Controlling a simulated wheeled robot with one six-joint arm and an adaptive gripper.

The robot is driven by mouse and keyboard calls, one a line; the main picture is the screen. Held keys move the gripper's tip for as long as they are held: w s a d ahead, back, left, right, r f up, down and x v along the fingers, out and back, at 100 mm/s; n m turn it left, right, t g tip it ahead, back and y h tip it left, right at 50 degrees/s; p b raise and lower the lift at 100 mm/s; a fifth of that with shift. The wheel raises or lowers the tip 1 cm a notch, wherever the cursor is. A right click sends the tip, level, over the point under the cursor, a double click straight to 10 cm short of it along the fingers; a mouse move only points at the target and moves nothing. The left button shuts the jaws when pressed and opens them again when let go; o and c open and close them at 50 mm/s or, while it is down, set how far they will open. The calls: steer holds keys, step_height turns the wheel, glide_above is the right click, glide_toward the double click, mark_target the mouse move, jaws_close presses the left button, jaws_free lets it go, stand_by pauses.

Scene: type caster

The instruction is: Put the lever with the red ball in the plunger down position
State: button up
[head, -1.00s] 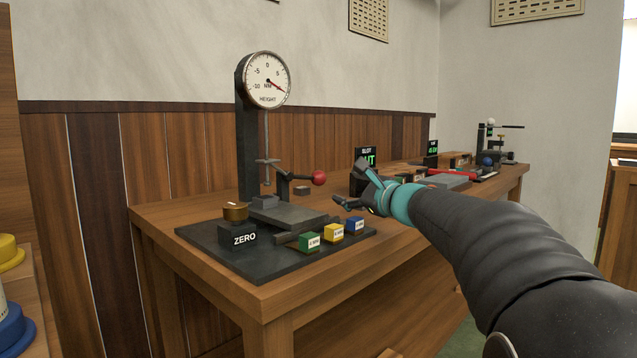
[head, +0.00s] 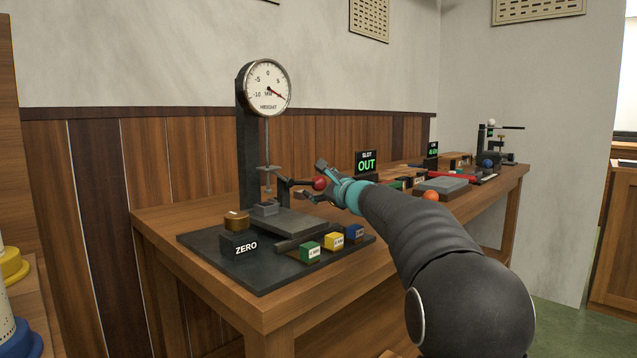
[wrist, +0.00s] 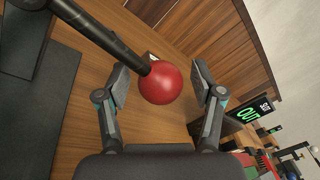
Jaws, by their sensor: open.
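The red ball (head: 320,184) sits at the end of a dark lever (head: 297,182) on the dial height gauge (head: 267,88). The lever points right, roughly level, from the gauge's plunger rod (head: 266,150). My gripper (head: 312,181) is at the ball, its fingers open. In the wrist view the red ball (wrist: 161,83) lies between my two spread fingers (wrist: 160,88), with visible space on both sides. The dark lever (wrist: 100,35) runs from the ball to the upper left. The dial needle points to the lower right.
On the gauge's dark base are a ZERO block (head: 240,245), a brass weight (head: 236,220), and green (head: 310,251), yellow (head: 334,241) and blue (head: 355,232) blocks. An OUT display (head: 366,162) and an orange ball (head: 431,195) are farther right on the wooden bench (head: 200,281).

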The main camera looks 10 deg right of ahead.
jaws_close()
stand_by(0.3)
steer(key=shift+r+b, duration=0.1)
steer(key=shift+b, duration=0.3)
steer(key=shift+w+r+n+b, duration=0.1)
steer(key=shift+r+n+b, duration=0.25)
steer(key=shift+n+b, duration=0.4)
steer(key=r+n+b, duration=0.1)
steer(key=n+b, duration=0.1)
steer(key=shift+r+t+b, duration=0.4)
steer(key=shift+s+a+r+n+y+b, duration=0.1)
steer(key=shift+r+n+y+b, duration=0.1)
steer(key=shift+r+n+b, duration=0.4)
steer(key=shift+s+a+r+n+y+b, duration=0.1)
steer(key=shift+a+r+n+y+b, duration=0.2)
steer(key=shift+r+n, duration=0.35)
steer(key=shift+s+d+r+n+y+b, duration=0.1)
steer(key=shift+r+n+b, duration=0.45)
steer(key=shift+n, duration=0.15)
steer(key=shift+r, duration=0.1)
jaws_free()
steer(key=shift+a, duration=0.1)
